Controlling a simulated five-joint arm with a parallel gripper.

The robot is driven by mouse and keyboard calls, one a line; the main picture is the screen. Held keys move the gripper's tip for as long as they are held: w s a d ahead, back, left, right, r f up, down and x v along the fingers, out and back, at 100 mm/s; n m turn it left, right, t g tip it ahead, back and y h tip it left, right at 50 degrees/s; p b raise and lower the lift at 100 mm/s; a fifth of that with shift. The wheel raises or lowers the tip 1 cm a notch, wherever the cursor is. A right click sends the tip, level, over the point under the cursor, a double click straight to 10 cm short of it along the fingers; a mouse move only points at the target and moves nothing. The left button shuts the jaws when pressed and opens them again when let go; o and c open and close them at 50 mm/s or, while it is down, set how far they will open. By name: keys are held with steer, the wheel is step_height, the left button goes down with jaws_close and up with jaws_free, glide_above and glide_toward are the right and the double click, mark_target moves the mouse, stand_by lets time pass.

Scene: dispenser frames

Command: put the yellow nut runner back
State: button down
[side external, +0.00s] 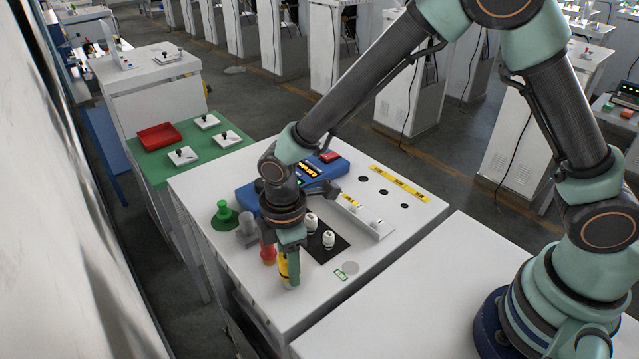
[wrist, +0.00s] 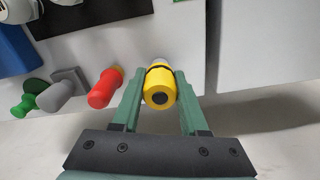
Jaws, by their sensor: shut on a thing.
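The yellow nut runner (side external: 283,268) is a short yellow cylinder with a black band. It stands near the front left edge of the white worktop (side external: 230,270). My gripper (side external: 288,265) points down and is shut on it. In the wrist view the yellow nut runner (wrist: 159,88) sits between both green fingers of my gripper (wrist: 158,100), its dark round end facing the camera. Its lower end is mostly hidden, so I cannot tell whether it touches the worktop or a holder.
A red tool (side external: 267,252), a grey one (side external: 247,230) and a green one (side external: 224,212) stand in a row beside it. A blue device (side external: 246,197) and white-topped pieces on a black mat (side external: 340,247) are behind. The worktop's front right is mostly clear.

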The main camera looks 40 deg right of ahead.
steer(key=shift+c, duration=2.2)
jaws_free()
steer(key=shift+f, duration=0.1)
step_height(320, 180, up, 12)
steer(key=shift+r, duration=0.15)
steer(key=s+d+r+m+t, duration=0.2)
steer(key=d+r+m, duration=0.3)
steer(key=d, duration=0.6)
steer(key=s+d+r+m+t, duration=0.3)
steer(key=s+d+r+m, duration=0.1)
steer(key=d+m, duration=0.6)
steer(key=shift+s+d+r+t, duration=0.2)
steer(key=shift+d+r+t, duration=0.1)
steer(key=shift+d+r, duration=0.2)
